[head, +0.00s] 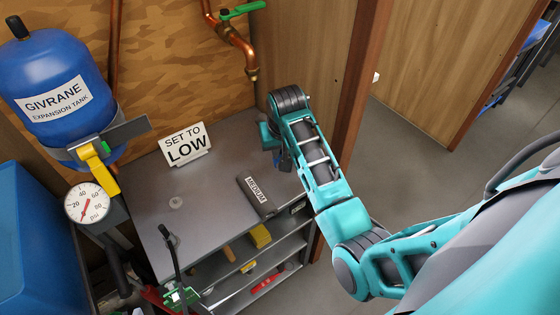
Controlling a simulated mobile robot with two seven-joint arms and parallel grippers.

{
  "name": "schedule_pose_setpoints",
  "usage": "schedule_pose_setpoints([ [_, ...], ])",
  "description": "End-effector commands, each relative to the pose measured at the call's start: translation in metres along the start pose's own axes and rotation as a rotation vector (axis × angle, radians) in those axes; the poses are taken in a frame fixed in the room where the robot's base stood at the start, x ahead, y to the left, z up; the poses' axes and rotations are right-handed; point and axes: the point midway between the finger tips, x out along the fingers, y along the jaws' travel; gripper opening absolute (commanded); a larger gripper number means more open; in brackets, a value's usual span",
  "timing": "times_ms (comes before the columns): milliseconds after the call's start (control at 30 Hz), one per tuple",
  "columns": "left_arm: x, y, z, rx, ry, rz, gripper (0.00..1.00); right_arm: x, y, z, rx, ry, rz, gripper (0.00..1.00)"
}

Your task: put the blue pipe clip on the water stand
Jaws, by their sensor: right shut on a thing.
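My right gripper (281,158) reaches over the right back part of the grey cabinet top, pointing down. It is shut on a small dark blue piece (286,164), which looks like the blue pipe clip. The wrist hides most of it, so I cannot tell its full shape or whether it touches the cabinet top. I cannot pick out the water stand for certain. My left gripper is not in view.
The grey cabinet top (205,230) holds a "SET TO LOW" sign (186,146) and a dark "MEDIUM" block (257,195). A blue expansion tank (52,70) and gauge (87,203) stand left. Copper pipes (232,36) are behind; a wooden post (357,90) is right.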

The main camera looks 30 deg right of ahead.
Motion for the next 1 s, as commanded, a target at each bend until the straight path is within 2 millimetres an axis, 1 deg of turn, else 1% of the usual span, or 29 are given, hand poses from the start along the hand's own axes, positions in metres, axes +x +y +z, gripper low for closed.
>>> schedule_pose_setpoints([
  [167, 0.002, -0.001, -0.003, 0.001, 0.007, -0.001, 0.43, 0.015, 0.0, 0.005, 0.0, -0.003, 0.0, 0.0],
  [300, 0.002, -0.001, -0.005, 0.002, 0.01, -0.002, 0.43, 0.036, 0.0, 0.012, -0.001, -0.004, 0.001, 0.0],
  [400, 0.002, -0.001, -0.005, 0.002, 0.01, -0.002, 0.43, 0.046, 0.0, 0.014, 0.0, -0.001, 0.0, 0.0],
  [800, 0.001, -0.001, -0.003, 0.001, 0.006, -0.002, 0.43, 0.051, 0.0, 0.016, 0.0, 0.0, 0.001, 0.0],
  [833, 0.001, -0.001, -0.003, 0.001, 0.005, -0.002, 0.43, 0.05, 0.0, 0.015, 0.0, 0.001, 0.0, 0.16],
  [1000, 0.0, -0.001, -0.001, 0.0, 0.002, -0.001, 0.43, 0.05, 0.0, 0.015, 0.0, 0.001, 0.0, 0.32],
])
